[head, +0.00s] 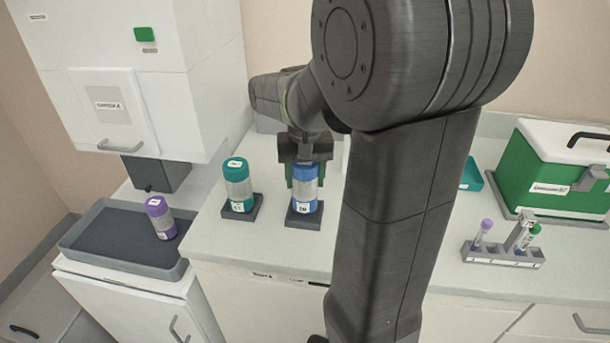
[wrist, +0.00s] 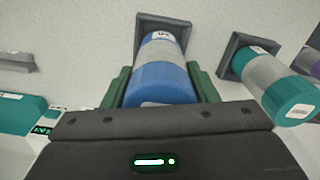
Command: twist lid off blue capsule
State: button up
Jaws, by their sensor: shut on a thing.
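The blue capsule (head: 305,188) stands upright in a dark square holder (head: 303,216) on the counter, with a clear middle band and a white label. Its blue lid (head: 305,171) is on top. My gripper (head: 305,172) comes down from above and is shut on the lid, with a green finger on either side. In the wrist view the lid (wrist: 160,84) sits between the two green fingers, and the holder (wrist: 163,25) shows beyond it. Whether the lid has turned cannot be told.
A teal capsule (head: 238,186) stands close by on the left in its own holder. A purple capsule (head: 160,217) stands in a grey tray (head: 85,255) further left. A tube rack (head: 503,256) and a green box (head: 560,175) are at right.

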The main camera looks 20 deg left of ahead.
jog(key=shift+f, duration=0.15)
jog(key=shift+f, duration=0.4)
jog(key=shift+f+b, duration=0.2)
jog(key=shift+b, duration=0.15)
jog(key=shift+f, duration=0.5)
dwell(0.4)
jog(key=n+p, duration=0.1)
jog(key=n, duration=0.4)
jog(key=n+p, duration=0.1)
jog(key=n, duration=0.5)
jog(key=shift+w, duration=0.15)
jog(key=n+p, duration=0.1)
jog(key=n, duration=0.4)
jog(key=shift+n, duration=0.3)
jog(key=n, duration=0.5)
jog(key=shift+w+p, duration=0.1)
jog(key=shift+p, duration=0.3)
